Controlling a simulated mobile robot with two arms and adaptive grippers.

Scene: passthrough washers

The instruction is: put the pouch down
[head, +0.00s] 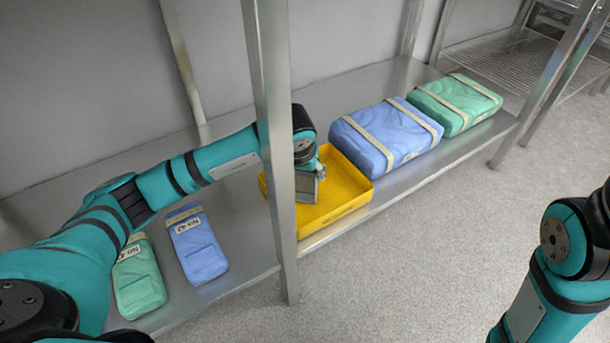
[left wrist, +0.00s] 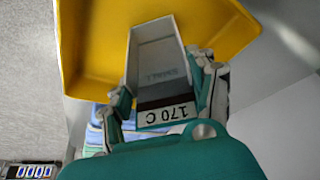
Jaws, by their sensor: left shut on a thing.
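A metal post hides part of the tray. My right gripper is out of view.
The tray stands on a metal shelf (head: 240,228) behind an upright post (head: 272,120). Blue (head: 388,138) and green (head: 455,104) wrapped packs lie to its right. Blue (head: 197,245) and green (head: 138,282) pouches lie to its left. A display (left wrist: 30,170) shows at the wrist view's lower left.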

